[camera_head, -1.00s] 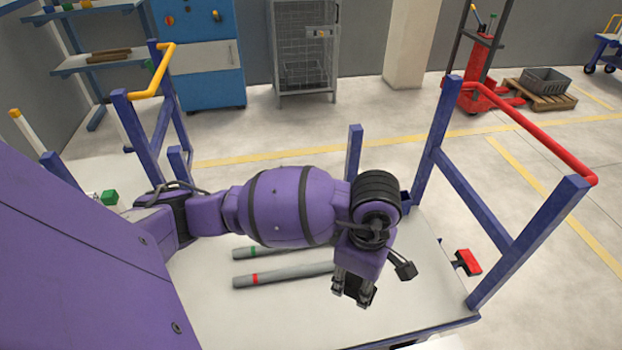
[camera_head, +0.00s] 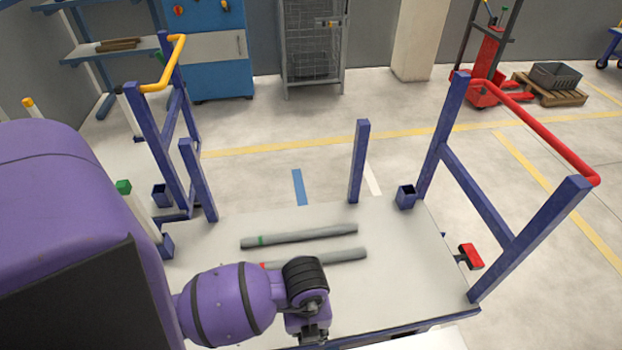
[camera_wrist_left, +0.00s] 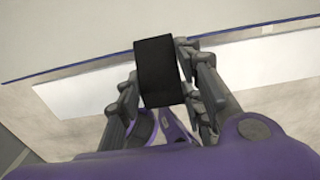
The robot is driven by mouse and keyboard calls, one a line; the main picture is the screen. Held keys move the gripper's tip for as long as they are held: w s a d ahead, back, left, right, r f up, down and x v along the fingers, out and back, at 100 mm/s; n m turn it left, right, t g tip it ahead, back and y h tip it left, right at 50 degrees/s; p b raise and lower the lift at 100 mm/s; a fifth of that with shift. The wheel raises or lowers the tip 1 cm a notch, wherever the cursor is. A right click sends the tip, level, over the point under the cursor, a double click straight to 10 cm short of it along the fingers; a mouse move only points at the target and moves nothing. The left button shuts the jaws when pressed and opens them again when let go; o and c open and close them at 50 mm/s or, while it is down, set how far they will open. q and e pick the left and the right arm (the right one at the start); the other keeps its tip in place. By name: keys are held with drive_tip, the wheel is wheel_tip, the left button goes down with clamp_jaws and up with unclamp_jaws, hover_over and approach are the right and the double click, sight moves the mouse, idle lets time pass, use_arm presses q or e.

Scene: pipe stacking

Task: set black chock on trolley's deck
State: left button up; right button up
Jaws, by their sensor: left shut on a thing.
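The black chock (camera_wrist_left: 158,70) is a dark block in the left wrist view, between the fingers of my left gripper (camera_wrist_left: 164,82), which is shut on it. In the head view my left gripper (camera_head: 312,335) is low in the picture, over the near part of the trolley's deck (camera_head: 410,270). The wrist and the picture's lower edge hide its fingertips and the chock there. The deck is flat and pale with blue posts and end frames. My right gripper is not in view.
Two grey pipes, one with a green band (camera_head: 300,237) and one with a red band (camera_head: 325,258), lie on the deck. Blue posts (camera_head: 358,165) and the red-railed end frame (camera_head: 545,130) rise at its edges. The right part of the deck is clear.

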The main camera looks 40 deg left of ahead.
use_arm(q)
drive_tip(key=w+a+f, duration=0.2)
drive_tip(key=w+f, duration=0.1)
drive_tip(key=w+a+f+b, duration=0.1)
drive_tip(key=w+a+f, duration=0.1)
drive_tip(key=w+f, duration=0.1)
drive_tip(key=w+a+f, duration=0.3)
drive_tip(key=w, duration=0.1)
drive_tip(key=shift+w, duration=0.15)
drive_tip(key=shift+w+f+b, duration=0.1)
drive_tip(key=shift+f+b, duration=0.4)
drive_tip(key=shift+f, duration=1.15)
drive_tip(key=o, duration=1.2)
drive_tip(key=shift+f, duration=0.15)
